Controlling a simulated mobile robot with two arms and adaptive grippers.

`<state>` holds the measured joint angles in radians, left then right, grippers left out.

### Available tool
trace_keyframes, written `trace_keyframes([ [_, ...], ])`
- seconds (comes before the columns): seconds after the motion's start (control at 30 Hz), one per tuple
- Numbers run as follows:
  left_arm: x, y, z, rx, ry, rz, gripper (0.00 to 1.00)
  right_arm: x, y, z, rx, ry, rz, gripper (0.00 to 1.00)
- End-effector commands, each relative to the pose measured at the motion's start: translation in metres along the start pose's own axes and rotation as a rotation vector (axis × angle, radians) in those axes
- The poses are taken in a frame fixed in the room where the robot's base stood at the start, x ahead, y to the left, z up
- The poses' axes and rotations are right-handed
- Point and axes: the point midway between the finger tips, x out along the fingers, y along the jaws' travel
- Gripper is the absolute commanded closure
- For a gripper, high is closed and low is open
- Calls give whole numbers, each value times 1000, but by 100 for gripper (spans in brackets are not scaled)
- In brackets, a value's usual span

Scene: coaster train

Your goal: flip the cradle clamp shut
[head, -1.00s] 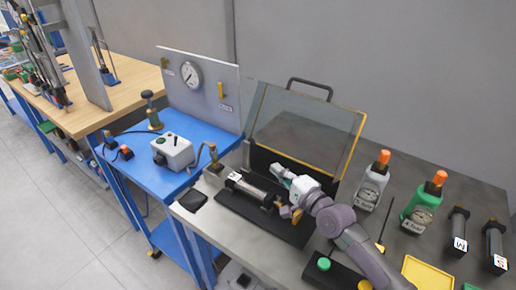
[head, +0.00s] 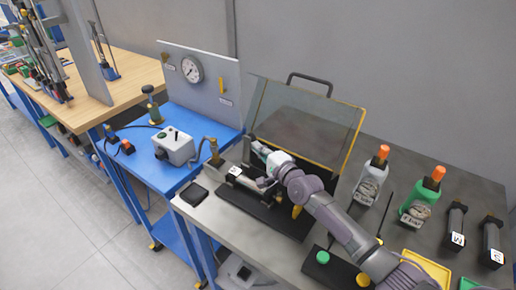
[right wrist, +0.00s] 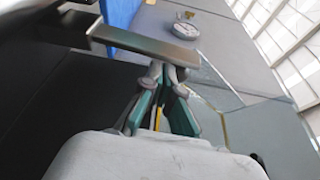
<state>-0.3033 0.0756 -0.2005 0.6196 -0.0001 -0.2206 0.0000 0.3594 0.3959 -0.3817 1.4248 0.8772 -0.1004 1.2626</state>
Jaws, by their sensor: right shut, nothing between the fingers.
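The cradle (head: 262,214) is a long black base on the grey bench. It carries a dark cylinder (head: 240,181) with a white label; my right arm covers part of it. My right gripper (head: 259,147) is above the far side of the cradle, in front of the tilted clear panel. In the right wrist view its green-sided fingers (right wrist: 167,72) are together and empty. A flat metal bar (right wrist: 150,44), possibly the clamp, crosses close beyond the fingertips; I cannot tell whether they touch. The clamp's position is unclear in the head view. My left gripper is out of view.
The yellow-edged clear panel (head: 345,135) stands behind the cradle. A blue cart (head: 165,175) with a grey control box (head: 176,148) is to the left. Bottles, including a green one (head: 420,203), and black cylinders (head: 455,230) stand to the right.

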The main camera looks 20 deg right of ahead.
Motion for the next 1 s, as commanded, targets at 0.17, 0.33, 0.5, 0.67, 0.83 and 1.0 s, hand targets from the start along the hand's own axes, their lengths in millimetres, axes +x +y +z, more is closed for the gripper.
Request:
trace_keyframes([
  [0.17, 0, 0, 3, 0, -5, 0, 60, 0, 0, 0, 1, 0, 1, 100],
  [0.33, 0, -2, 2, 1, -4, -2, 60, 0, 0, 0, 0, 0, 0, 100],
  [0.5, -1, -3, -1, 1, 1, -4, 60, 0, 0, 2, 1, -1, 0, 100],
  [0.67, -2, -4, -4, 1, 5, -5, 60, -1, -1, 3, 0, -1, 0, 100],
  [0.83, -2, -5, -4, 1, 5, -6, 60, -1, -1, 4, 1, -1, 0, 100],
  [1.0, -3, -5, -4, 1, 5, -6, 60, -2, -1, 6, 2, -2, 0, 100],
])
